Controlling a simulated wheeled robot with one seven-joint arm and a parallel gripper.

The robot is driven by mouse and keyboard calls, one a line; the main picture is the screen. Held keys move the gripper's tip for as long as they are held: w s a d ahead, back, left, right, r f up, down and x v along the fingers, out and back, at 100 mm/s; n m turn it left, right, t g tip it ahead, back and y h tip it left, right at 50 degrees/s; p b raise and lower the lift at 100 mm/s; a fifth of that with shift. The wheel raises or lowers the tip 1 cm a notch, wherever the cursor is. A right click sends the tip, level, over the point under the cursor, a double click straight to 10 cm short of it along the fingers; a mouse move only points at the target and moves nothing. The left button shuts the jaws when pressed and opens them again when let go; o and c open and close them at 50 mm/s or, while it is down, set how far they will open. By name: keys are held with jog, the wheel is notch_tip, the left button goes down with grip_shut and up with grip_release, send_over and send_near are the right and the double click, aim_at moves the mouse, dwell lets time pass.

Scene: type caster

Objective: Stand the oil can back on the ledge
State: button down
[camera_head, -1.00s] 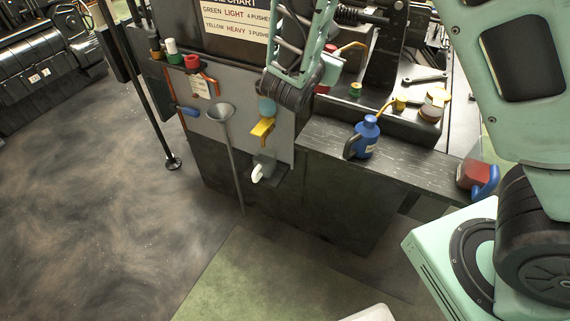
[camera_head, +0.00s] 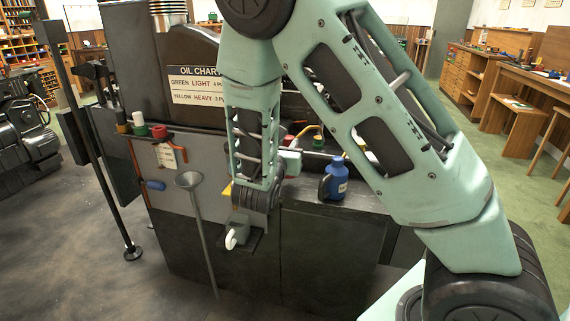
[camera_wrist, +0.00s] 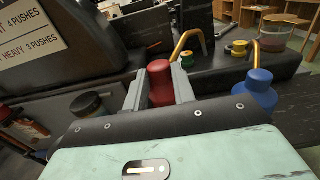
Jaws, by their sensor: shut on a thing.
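My gripper (camera_wrist: 160,76) is shut on a red oil can (camera_wrist: 160,88), which stands between its two grey fingers in the wrist view. A curved yellow spout (camera_wrist: 184,44) rises just beyond the can's top. In the head view only a bit of the red can (camera_head: 288,140) shows, partly hidden by my arm. The dark ledge (camera_head: 360,200) runs to the right of my gripper and carries a blue oil can (camera_head: 336,180). The blue can also shows in the wrist view (camera_wrist: 258,92), right of the fingers. Whether the red can touches the ledge cannot be seen.
Green-topped (camera_wrist: 193,60) and yellow-topped (camera_wrist: 237,48) pieces and a glass jar (camera_wrist: 272,36) stand on the upper shelf.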

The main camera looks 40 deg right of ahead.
jog(key=shift+f, duration=1.95)
jog(key=shift+f+b, duration=0.2)
jog(key=shift+b, duration=0.1)
jog(key=c, duration=1.1)
grip_release()
jog(key=shift+c, duration=0.2)
jog(key=shift+r, duration=0.1)
